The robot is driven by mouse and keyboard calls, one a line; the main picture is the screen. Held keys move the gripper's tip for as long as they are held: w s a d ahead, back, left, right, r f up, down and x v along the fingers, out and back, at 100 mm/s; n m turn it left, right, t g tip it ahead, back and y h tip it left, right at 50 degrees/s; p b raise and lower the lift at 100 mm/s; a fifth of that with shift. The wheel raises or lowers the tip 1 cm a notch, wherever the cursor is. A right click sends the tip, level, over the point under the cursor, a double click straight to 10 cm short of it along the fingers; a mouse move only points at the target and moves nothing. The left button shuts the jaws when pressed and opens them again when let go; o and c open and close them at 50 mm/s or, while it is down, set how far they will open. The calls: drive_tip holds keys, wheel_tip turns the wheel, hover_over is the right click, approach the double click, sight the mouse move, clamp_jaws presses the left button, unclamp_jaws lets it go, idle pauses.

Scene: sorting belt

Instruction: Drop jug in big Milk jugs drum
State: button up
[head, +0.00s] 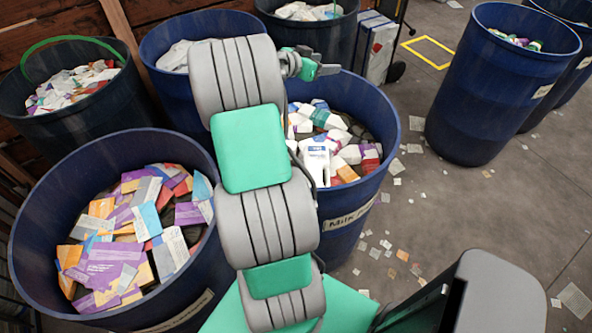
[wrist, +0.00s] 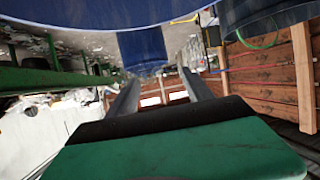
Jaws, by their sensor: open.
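The blue Milk jugs drum (head: 358,232) stands right of my arm, its label partly readable on the front. A white jug (head: 316,163) with a blue mark lies among the cartons and bottles inside it, below the rim. My arm crosses in front of the drum's left side. My gripper (head: 318,69) is above the drum's far rim, pointing right and apart from the jug. In the wrist view its two fingers (wrist: 160,88) are spread with nothing between them.
A blue drum (head: 60,235) of colourful cartons stands at the left. A dark drum (head: 30,105) with a green hoop is behind it. More drums stand behind, and a blue drum (head: 470,120) is at the right. The floor (head: 440,215) between is open, with scattered paper scraps.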

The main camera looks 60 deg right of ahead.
drive_tip(key=b+v, duration=0.1)
drive_tip(key=v, duration=0.4)
drive_tip(key=shift+w+a, duration=0.1)
drive_tip(key=shift+a, duration=0.25)
